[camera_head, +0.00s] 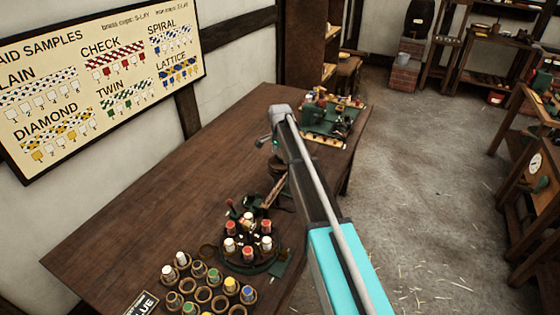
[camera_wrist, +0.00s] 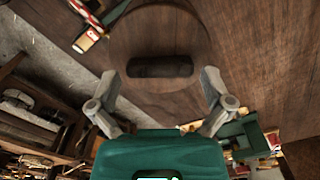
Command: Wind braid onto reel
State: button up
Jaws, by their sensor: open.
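In the wrist view my gripper (camera_wrist: 160,82) is open, with its two fingers spread apart and nothing between the tips. A round wooden disc (camera_wrist: 160,28) with a dark oblong bar across it lies just beyond the fingertips; it may be the reel's face, but I cannot tell for sure. In the head view a round braiding stand (camera_head: 248,245) holds several red- and white-topped bobbins on the table. A slanted tan strip (camera_head: 274,190) rises beside it, beneath my arm; whether it is braid is unclear. My arm hides part of this area.
A green machine (camera_head: 332,118) stands at the table's far right end. Cups with colored bobbins (camera_head: 203,294) fill the near edge. The table's (camera_head: 165,190) left and middle are bare. A braid sample board (camera_head: 100,80) hangs on the wall. Shelves stand across the floor.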

jog(key=shift+f, duration=0.2)
jog(key=c, duration=0.8)
jog(key=shift+n, duration=0.3)
